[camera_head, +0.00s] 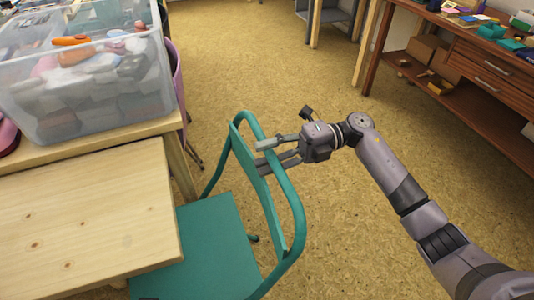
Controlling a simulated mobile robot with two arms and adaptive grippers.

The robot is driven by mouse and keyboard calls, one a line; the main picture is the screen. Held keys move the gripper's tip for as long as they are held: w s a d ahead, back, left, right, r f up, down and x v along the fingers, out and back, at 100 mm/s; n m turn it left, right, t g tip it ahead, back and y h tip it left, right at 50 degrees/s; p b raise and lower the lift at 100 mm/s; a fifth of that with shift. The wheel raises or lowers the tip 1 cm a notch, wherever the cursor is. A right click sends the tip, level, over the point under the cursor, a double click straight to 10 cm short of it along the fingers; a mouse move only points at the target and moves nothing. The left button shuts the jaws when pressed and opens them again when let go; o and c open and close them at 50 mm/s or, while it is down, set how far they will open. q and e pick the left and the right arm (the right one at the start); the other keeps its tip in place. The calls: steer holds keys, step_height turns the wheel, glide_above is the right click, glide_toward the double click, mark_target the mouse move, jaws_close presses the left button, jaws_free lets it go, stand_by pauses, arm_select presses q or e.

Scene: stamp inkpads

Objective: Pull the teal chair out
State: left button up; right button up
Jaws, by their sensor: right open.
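The teal chair (205,243) stands with the front of its seat partly under the light wooden table (95,222). Its backrest (296,215) is a teal tube frame with a flat slat, facing right. My right gripper (259,157) is open at the upper part of the backrest, with its fingers pointing left across the frame. I cannot tell whether the fingers touch the tube. The chair's lower legs are mostly hidden by the seat and table. My left gripper is not in view.
A clear plastic bin (85,95) full of objects stands on the table at the upper left. A purple chair (176,75) is behind it. A brown wooden workbench (480,65) with drawers stands at the upper right. The speckled floor (340,215) right of the chair is free.

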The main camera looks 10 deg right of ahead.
steer(key=shift+c, duration=0.3)
jaws_close()
stand_by(0.8)
